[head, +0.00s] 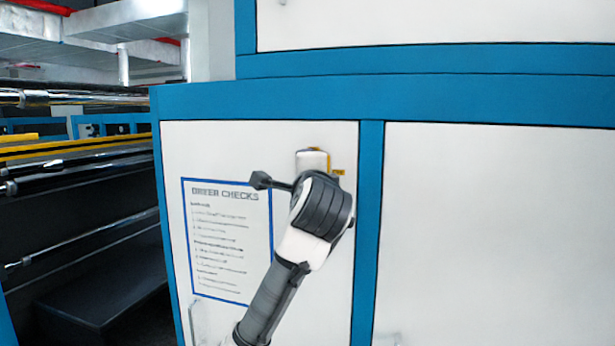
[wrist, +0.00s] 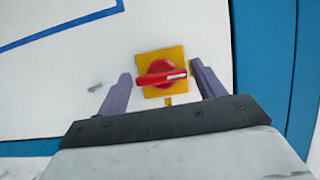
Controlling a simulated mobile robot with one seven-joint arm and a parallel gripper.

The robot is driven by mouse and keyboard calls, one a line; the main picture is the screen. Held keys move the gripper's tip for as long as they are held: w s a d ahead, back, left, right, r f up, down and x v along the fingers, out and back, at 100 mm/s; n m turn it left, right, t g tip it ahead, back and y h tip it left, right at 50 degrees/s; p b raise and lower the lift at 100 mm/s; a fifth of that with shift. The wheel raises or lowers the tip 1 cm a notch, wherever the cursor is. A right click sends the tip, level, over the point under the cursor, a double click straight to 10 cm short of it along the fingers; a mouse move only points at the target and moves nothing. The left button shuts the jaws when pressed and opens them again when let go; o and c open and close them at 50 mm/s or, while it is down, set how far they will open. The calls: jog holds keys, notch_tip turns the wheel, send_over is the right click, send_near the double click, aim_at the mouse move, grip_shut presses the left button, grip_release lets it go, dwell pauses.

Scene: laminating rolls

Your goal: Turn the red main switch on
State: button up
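The red main switch (wrist: 162,74) is a round knob with a bar handle on a yellow square plate (wrist: 176,55), fixed to a white panel. Its handle lies roughly level in the wrist view, with a white mark at its right end. My gripper (wrist: 160,78) is open, with one finger on each side of the plate. I cannot tell how far the fingertips are from the panel. In the head view my gripper (head: 313,160) hides the switch; only small yellow bits of the plate (head: 338,172) show at its edge.
A "Drier checks" notice (head: 228,240) with a blue border is on the panel left of my arm. Blue frame strips (head: 367,230) edge the white panels. Rollers (head: 80,165) lie to the left. The panel on the right is bare.

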jog(key=shift+o, duration=1)
jog(key=s+d+b, duration=0.1)
jog(key=s+b, duration=0.3)
jog(key=s, duration=0.9)
jog(key=shift+s, duration=0.4)
